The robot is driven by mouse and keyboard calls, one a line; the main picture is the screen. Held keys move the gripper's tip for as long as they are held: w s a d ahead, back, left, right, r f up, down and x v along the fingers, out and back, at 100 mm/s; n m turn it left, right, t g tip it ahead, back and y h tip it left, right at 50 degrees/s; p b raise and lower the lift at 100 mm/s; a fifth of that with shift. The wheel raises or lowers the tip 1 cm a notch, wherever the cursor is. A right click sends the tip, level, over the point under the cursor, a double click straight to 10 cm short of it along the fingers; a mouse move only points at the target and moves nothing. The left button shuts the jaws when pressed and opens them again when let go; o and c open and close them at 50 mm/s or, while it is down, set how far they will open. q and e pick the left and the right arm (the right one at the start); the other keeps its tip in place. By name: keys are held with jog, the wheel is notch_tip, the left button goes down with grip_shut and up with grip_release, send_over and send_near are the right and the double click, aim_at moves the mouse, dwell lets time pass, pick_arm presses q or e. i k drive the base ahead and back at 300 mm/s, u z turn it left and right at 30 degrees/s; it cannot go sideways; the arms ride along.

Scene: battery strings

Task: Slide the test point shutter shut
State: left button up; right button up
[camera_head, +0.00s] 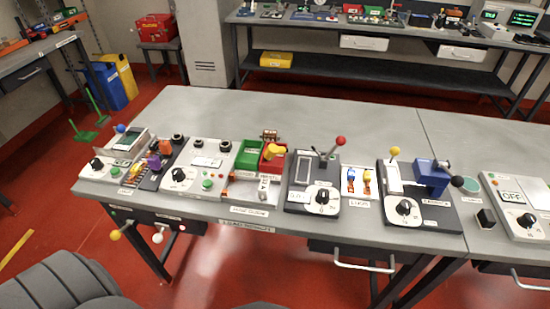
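No part in view can be surely told as the test point shutter, as most labels are too small to read. At the left end of the long grey bench (380,130), a unit with a greenish panel (131,140) has a blue ball knob (120,128) at its back edge. Near the bench's middle, a dark unit (327,158) has a pale-framed upright window (303,169), a black dial (322,197) and a lever with a red ball (341,140). Neither gripper shows.
Between these stand a white dial panel (190,181) and green (249,155) and red bins (273,158). To the right are a small tray of orange and blue pieces (358,182) and a yellow-knobbed lever unit (393,152). The bench's back half is clear.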

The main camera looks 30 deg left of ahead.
aim_at(157, 238)
jog(key=u, duration=2.1)
